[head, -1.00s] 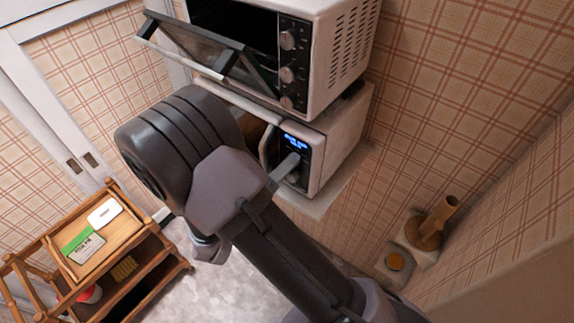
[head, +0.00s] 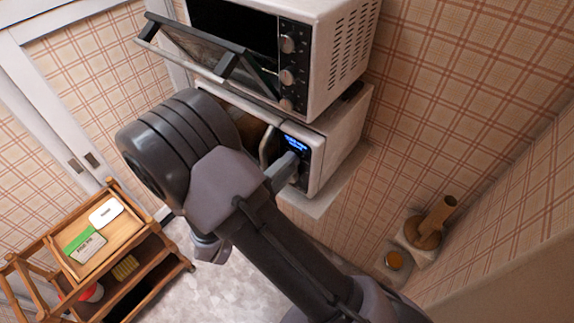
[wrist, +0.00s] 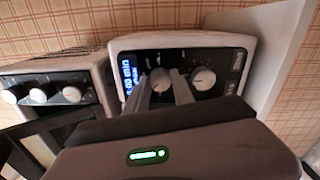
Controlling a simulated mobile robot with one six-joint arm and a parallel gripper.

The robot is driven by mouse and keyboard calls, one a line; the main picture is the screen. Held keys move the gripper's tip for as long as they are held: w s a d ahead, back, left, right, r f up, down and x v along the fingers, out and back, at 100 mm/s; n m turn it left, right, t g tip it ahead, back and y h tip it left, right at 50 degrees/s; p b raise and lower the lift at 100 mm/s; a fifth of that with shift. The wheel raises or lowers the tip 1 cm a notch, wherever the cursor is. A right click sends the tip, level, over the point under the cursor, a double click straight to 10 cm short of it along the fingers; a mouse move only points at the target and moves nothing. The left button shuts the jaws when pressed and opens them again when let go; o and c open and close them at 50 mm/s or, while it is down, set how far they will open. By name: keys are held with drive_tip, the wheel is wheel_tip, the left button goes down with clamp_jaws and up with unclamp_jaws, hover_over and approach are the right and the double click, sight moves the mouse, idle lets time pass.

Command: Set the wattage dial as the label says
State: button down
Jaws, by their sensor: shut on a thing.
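The microwave (head: 345,135) stands below a toaster oven, with a lit blue display (head: 296,143) on its panel. In the wrist view, the display (wrist: 128,75) reads something like "5:00 min", with a second line too small to read. Two dials sit on the panel. My gripper (wrist: 166,75) is shut on the dial nearer the display (wrist: 160,78), which its fingers mostly hide. The other dial (wrist: 203,79) is pale and free, just beside the right finger. In the head view, my gripper (head: 284,168) reaches the panel just below the display. A green-and-white package (head: 84,245) lies on the trolley; its print is unreadable.
The toaster oven (head: 335,45) above has its glass door (head: 205,55) hanging open near my arm. A wooden trolley (head: 150,250) stands lower left, carrying a white card (head: 105,212). A brown object (head: 430,225) is by the right wall.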

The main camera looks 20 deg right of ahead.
idle(0.4)
drive_tip(key=c, duration=1.1)
unclamp_jaws()
drive_tip(key=v, duration=1.7)
drive_tip(key=shift+s+a, duration=0.15)
